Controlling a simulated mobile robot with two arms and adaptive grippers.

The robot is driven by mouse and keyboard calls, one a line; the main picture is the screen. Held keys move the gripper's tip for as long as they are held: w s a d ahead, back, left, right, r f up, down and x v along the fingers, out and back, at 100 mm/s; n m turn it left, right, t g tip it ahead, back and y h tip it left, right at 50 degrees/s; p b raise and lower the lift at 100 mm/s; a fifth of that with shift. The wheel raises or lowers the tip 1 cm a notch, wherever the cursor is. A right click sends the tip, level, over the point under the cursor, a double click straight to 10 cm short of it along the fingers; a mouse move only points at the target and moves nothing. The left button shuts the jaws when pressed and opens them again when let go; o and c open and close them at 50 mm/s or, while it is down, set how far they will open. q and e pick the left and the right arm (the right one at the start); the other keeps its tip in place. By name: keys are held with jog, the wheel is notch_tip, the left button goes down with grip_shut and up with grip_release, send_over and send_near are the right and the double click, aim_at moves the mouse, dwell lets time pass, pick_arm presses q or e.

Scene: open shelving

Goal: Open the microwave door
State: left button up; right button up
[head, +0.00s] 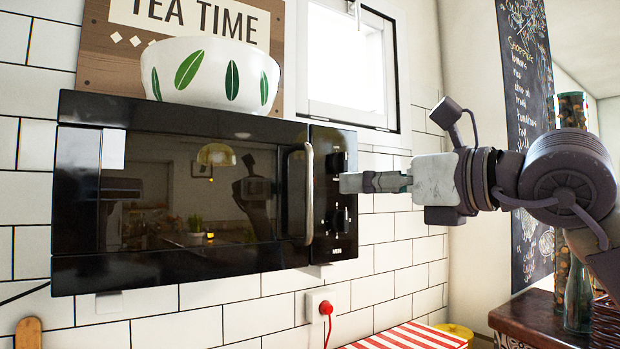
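The black microwave (190,190) is mounted on the white tiled wall, filling the left half of the head view. Its door (150,200) looks shut. The silver vertical handle (309,192) is at the door's right edge, beside the control panel with dark knobs (339,162). My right gripper (350,183) comes in from the right, its fingers pointing left at the control panel, to the right of the handle and apart from it. The fingers are seen side-on, so their gap does not show. My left gripper is not in view.
A white bowl with green leaves (212,72) stands on the microwave, before a wooden sign (112,38). A red plug sits in a wall socket (321,303) below. A wooden counter (535,312) with bottles is at lower right.

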aim_at(312, 185)
jog(key=p+x, duration=0.4)
jog(key=x, duration=0.5)
jog(key=shift+w+a+r, duration=0.1)
jog(key=shift+w+a, duration=0.1)
jog(key=shift+a, duration=0.1)
jog(key=shift+w+a, duration=0.3)
jog(key=shift+w, duration=0.05)
grip_shut()
